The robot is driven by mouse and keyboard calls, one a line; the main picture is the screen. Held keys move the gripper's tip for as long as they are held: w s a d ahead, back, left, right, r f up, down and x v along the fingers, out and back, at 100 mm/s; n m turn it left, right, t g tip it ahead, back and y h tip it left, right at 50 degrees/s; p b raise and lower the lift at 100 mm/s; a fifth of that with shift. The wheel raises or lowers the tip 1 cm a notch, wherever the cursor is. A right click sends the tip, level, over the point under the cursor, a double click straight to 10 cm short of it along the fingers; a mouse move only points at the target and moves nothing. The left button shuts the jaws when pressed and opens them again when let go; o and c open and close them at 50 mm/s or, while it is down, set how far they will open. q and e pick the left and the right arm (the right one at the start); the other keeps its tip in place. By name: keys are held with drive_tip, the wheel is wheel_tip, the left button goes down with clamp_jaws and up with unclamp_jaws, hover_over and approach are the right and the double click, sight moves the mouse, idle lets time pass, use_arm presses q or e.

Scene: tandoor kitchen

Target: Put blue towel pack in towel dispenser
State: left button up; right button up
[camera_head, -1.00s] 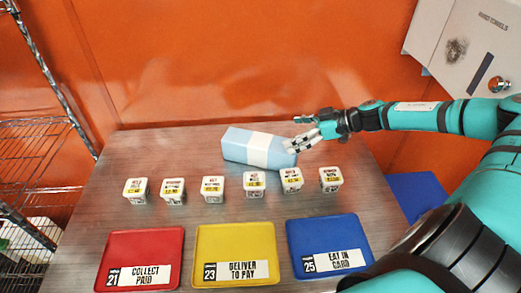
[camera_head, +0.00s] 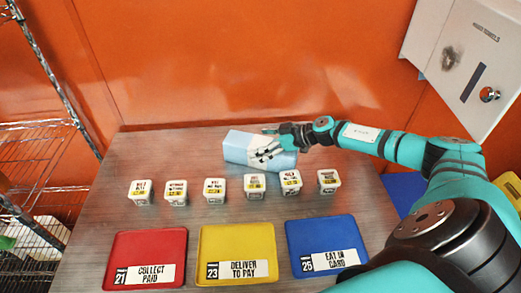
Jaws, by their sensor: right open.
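The blue towel pack (camera_head: 237,146) is a light blue block with a white band, lying on the table behind the row of small tubs. My right gripper (camera_head: 268,143) is open at the pack's right part, with its fingers over the band area; I cannot tell whether they touch it. The gripper hides part of the pack's right half. The towel dispenser (camera_head: 466,50) is a white wall box marked with towel lettering at the upper right, with a dark slot and a round lock on its front. My left gripper is not in view.
Several small white tubs (camera_head: 215,190) stand in a row on the table (camera_head: 190,222). In front lie a red tray (camera_head: 150,246), a yellow tray (camera_head: 235,240) and a blue tray (camera_head: 322,232). A wire rack (camera_head: 40,165) stands at the left. The table's back left is clear.

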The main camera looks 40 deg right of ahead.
drive_tip(key=shift+w+a+f, duration=0.1)
drive_tip(key=shift+w, duration=0.05)
drive_tip(key=shift+c, duration=0.9)
drive_tip(key=c, duration=1.4)
